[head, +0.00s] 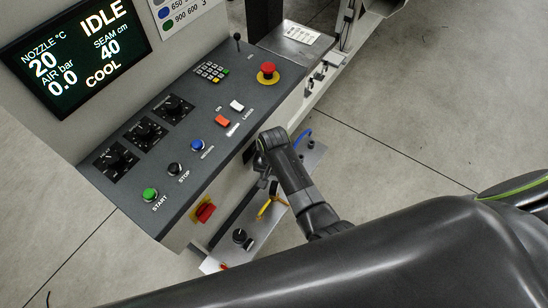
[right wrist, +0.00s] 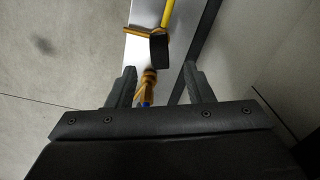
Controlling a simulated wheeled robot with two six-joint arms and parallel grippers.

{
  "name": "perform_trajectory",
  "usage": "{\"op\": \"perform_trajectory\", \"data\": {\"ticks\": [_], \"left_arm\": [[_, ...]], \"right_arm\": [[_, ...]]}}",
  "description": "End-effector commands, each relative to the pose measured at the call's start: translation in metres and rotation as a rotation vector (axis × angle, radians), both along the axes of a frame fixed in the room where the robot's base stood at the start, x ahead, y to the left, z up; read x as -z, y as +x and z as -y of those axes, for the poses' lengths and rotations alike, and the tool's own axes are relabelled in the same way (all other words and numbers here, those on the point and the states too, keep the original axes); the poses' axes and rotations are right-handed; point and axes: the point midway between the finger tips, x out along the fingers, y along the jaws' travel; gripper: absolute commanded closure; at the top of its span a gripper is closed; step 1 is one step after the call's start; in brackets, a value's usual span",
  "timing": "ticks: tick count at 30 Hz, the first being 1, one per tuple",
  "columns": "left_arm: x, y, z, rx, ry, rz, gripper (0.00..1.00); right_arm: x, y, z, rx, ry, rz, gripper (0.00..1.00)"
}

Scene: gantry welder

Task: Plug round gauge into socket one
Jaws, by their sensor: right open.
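My right gripper (right wrist: 159,70) is open above a narrow light metal shelf. A brass-coloured fitting (right wrist: 148,84) with a bit of blue at its near end shows between its fingers, and I cannot tell whether they touch it. A black part (right wrist: 158,48) with an orange-yellow bar and a yellow hose lies just beyond. In the head view the right arm reaches over the shelf (head: 285,184) and its fingers are hidden. A small round black part (head: 239,236) stands at the shelf's near end; I cannot tell whether it is the round gauge. No socket is clearly identifiable. My left gripper is not in view.
The control panel (head: 185,135) with buttons and knobs stands left of the arm, with a display (head: 75,55) behind it. A red switch (head: 204,210) sits on its front side. A blue hose (head: 303,136) rises from the shelf. Open floor (head: 430,100) lies right.

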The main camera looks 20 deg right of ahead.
Motion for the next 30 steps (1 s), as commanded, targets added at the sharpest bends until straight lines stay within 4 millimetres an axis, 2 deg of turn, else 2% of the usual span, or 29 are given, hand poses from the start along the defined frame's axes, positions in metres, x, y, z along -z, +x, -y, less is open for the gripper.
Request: {"op": "perform_trajectory", "data": {"ticks": [9, 15, 19, 25, 28, 30], "left_arm": [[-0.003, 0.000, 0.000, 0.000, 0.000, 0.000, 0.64], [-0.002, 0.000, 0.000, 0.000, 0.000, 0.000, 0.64], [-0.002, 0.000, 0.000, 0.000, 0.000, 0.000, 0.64], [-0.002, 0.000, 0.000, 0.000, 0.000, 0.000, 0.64], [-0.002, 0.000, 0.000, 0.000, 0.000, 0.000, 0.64], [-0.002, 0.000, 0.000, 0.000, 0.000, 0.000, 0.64]], "right_arm": [[-0.067, 0.001, 0.000, 0.000, 0.001, 0.006, 0.53], [-0.098, 0.001, 0.000, -0.001, 0.001, 0.003, 0.53], [-0.109, 0.000, 0.000, -0.001, 0.000, 0.001, 0.53], [-0.111, -0.001, 0.002, -0.001, -0.001, 0.001, 0.53], [-0.106, -0.009, 0.012, -0.007, -0.002, 0.011, 0.53], [-0.099, -0.022, 0.027, -0.018, -0.008, 0.027, 0.53]]}}
